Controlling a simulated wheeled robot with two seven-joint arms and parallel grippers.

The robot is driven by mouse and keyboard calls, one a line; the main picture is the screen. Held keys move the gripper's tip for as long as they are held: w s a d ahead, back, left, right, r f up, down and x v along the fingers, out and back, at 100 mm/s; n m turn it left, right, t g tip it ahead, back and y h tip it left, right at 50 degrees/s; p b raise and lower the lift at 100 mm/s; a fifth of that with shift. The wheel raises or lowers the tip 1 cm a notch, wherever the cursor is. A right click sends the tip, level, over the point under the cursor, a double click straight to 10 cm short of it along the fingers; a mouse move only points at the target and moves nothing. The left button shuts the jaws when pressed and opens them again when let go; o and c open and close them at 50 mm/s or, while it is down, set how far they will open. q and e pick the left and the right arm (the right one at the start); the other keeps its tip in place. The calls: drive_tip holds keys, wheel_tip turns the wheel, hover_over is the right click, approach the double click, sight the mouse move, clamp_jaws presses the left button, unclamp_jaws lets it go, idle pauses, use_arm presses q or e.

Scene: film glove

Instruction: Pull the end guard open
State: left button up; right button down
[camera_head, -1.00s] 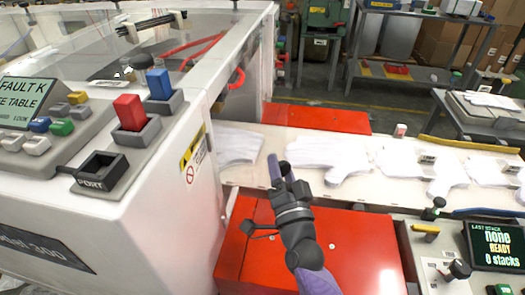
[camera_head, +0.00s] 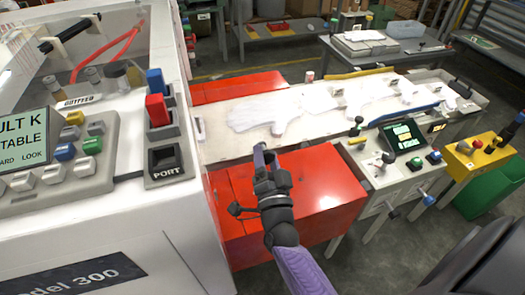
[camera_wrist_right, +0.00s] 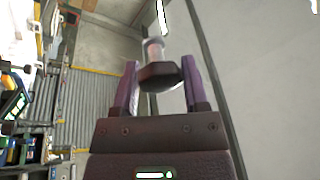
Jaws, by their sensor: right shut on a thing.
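My right gripper (camera_head: 261,158) is beside the end of the white machine (camera_head: 110,225), over the near edge of the glove table. In the right wrist view its two purple fingers (camera_wrist_right: 158,85) are on either side of a dark knob (camera_wrist_right: 158,75) with a clear, reddish-tipped part above it, and are shut on it. In the head view the fingers hide this knob. A plain pale surface (camera_wrist_right: 265,80) fills the right of the wrist view. I cannot tell which panel is the end guard or how far it is open. My left gripper is not in view.
White gloves (camera_head: 265,112) lie on the long table beyond the gripper. A control panel (camera_head: 405,140) and a yellow box (camera_head: 478,155) are farther right. Grey floor shows at lower right.

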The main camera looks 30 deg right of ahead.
drive_tip(key=shift+s+a, duration=0.25)
idle(0.3)
drive_tip(key=shift+c, duration=0.7)
unclamp_jaws()
drive_tip(key=shift+s, duration=0.1)
drive_tip(key=v, duration=1)
